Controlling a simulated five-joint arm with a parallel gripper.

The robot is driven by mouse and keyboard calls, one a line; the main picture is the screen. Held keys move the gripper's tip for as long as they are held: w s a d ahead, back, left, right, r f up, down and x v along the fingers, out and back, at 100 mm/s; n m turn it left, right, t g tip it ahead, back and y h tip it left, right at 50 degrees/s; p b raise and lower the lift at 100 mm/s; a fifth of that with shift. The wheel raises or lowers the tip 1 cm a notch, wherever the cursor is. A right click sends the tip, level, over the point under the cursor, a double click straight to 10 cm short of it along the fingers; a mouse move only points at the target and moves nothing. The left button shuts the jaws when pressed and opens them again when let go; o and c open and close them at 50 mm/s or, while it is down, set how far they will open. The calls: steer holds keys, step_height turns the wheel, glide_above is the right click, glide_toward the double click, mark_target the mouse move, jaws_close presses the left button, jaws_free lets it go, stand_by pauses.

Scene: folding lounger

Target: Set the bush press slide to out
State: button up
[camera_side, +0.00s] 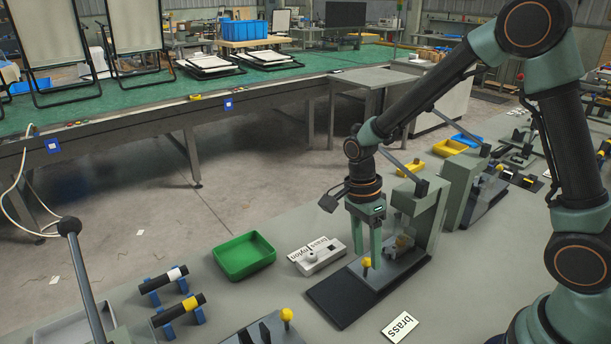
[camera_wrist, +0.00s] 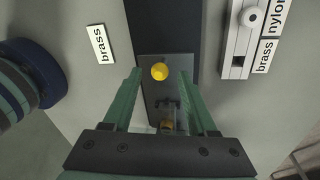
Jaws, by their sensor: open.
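The bush press (camera_side: 432,205) is a green column with a lever, standing at the back of a dark base plate (camera_side: 335,301). Its grey slide (camera_side: 398,268) lies on the plate, partly under the press head, with dark plate bare in front. A yellow knob (camera_side: 366,263) stands at the slide's front end; it also shows in the wrist view (camera_wrist: 159,71). A brass-coloured piece (camera_side: 403,241) sits farther back under the press. My gripper (camera_side: 367,258) points down, open, with its fingers at the knob's two sides. In the wrist view the knob shows between the fingertips (camera_wrist: 161,73). Contact cannot be told.
A grey switch box (camera_side: 322,262) labelled brass and nylon stands left of the plate. A brass card (camera_side: 401,327) lies in front on the bench. A green tray (camera_side: 244,256) and two dark rods (camera_side: 178,308) on blue stands are farther left. Another press stands behind, right.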

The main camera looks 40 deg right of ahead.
mark_target(367, 258)
steer(key=shift+s+a+f, duration=0.1)
steer(key=shift+s+f, duration=0.05)
steer(key=shift+f, duration=0.6)
steer(key=shift+s+f, duration=0.15)
steer(key=shift+f, duration=0.6)
jaws_close()
stand_by(0.4)
